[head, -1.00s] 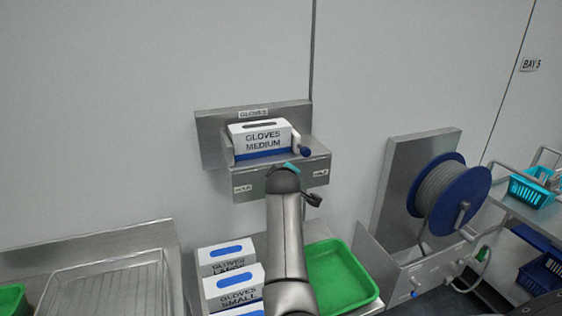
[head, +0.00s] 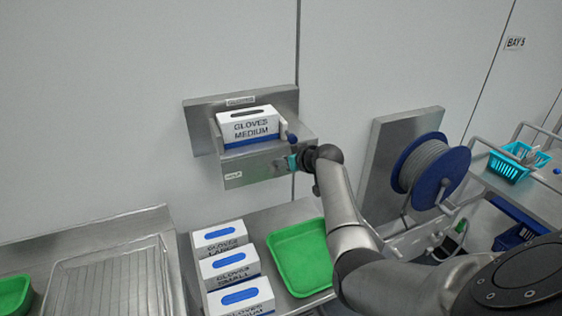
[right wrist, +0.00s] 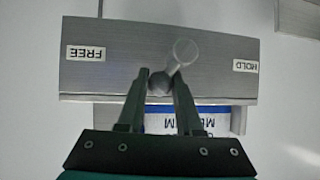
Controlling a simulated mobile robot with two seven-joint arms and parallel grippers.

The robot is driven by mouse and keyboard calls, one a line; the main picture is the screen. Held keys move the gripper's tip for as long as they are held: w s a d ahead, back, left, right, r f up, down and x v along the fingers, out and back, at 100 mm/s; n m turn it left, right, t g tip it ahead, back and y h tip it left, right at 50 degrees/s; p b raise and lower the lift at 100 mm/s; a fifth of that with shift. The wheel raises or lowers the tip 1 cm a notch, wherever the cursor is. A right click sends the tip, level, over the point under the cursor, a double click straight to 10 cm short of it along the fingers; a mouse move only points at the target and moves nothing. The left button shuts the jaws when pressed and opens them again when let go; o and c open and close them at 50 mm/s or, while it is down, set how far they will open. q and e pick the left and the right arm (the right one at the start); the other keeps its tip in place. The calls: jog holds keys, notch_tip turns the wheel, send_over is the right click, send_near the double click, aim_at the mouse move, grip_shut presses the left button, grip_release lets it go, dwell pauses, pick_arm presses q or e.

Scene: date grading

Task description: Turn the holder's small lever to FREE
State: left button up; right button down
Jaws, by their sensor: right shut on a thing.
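The glove box holder (head: 244,170) is a grey metal bracket on the wall with a "GLOVES MEDIUM" box (head: 249,127) in it. Its front face (right wrist: 120,60) shows upside down in the right wrist view, with a FREE label (right wrist: 86,53) on the left and a HOLD label (right wrist: 251,66) on the right. The small lever (right wrist: 183,52) stands between the labels, a pale round end and a dark end. My right gripper (right wrist: 158,82) is shut on its dark end. In the head view the gripper (head: 292,162) hides the lever and FREE label. My left gripper is out of view.
Below are several glove boxes (head: 228,265) and a green tray (head: 300,258). A blue hose reel (head: 432,170) stands right of my arm. The wall left of the holder is clear.

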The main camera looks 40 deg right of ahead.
jog(key=shift+s+d+f+m+t+y+b, duration=0.1)
jog(key=shift+d+f+m+t+y+b, duration=0.2)
jog(key=shift+f+m+t+y+b, duration=1.3)
jog(key=shift+s+d+r+m+g+y+b, duration=0.25)
jog(key=shift+m+g+b, duration=0.35)
jog(key=shift+b, duration=2.45)
jog(key=shift+w+d+f+m+t+y+b, duration=0.1)
jog(key=shift+d+f+m+t+y+b, duration=0.2)
jog(key=shift+f+m+t+y+b, duration=1.35)
jog(key=shift+r+n+g+h+b, duration=0.45)
jog(key=shift+r+g+h+b, duration=0.2)
jog(key=shift+r+g, duration=0.3)
jog(key=c, duration=0.8)
grip_release()
jog(key=shift+f, duration=0.1)
jog(key=shift+c, duration=0.2)
jog(key=shift+o, duration=1.3)
jog(key=v, duration=1.5)
jog(key=shift+r+b, duration=0.35)
jog(key=shift+d, duration=0.1)
